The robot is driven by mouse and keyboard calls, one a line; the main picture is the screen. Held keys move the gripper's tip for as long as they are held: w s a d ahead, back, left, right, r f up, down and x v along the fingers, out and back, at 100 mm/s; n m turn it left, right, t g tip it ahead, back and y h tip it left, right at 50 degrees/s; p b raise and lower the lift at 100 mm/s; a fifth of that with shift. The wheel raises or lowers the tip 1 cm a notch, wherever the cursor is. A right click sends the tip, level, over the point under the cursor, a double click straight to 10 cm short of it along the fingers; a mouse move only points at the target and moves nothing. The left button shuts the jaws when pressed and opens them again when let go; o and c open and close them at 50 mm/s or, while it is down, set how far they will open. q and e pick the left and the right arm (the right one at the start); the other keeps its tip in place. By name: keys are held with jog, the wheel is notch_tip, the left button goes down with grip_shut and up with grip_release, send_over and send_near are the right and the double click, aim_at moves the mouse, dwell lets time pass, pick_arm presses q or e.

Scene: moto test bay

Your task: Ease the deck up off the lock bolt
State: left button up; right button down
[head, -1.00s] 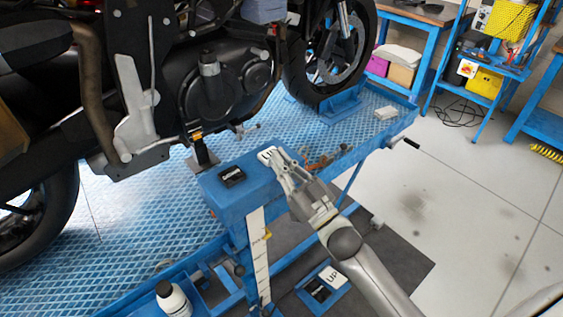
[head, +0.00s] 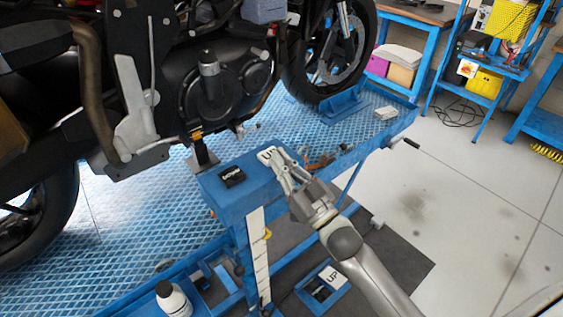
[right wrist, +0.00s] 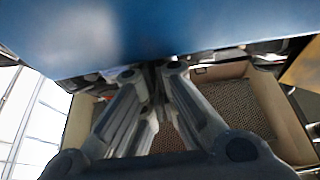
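The blue diamond-plate deck (head: 120,225) carries a motorcycle (head: 215,90). A blue post with a box-like top (head: 245,200) stands at the deck's near side, with a black label (head: 232,176) and a white plate (head: 266,154) on top. My right gripper (head: 273,160) points at the white plate with its fingers drawn together; whether it touches is unclear. In the right wrist view the fingers (right wrist: 152,78) converge just below a blue surface (right wrist: 150,35), with nothing clearly held. A white scale strip (head: 259,255) with a yellow part (head: 267,234) runs down the post. I cannot pick out the lock bolt. My left gripper is out of view.
A plate marked UP (head: 331,277) lies low beside the post. A white bottle (head: 173,300) stands at bottom left. A crank handle (head: 405,142) sticks out from the deck's right end. Blue benches and a shelf (head: 485,80) stand behind. The right floor is clear.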

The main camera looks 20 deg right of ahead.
notch_tip(320, 180, down, 2)
jog(key=shift+s+f+g, duration=0.1)
jog(key=shift+f+g, duration=0.05)
jog(key=shift+g, duration=0.15)
jog(key=shift+s+f, duration=0.1)
jog(key=shift+s, duration=0.1)
jog(key=s+d, duration=0.2)
jog(key=s, duration=0.4)
jog(key=shift+s+d+f, duration=0.25)
jog(key=shift+s+d, duration=0.05)
jog(key=shift+r, duration=0.1)
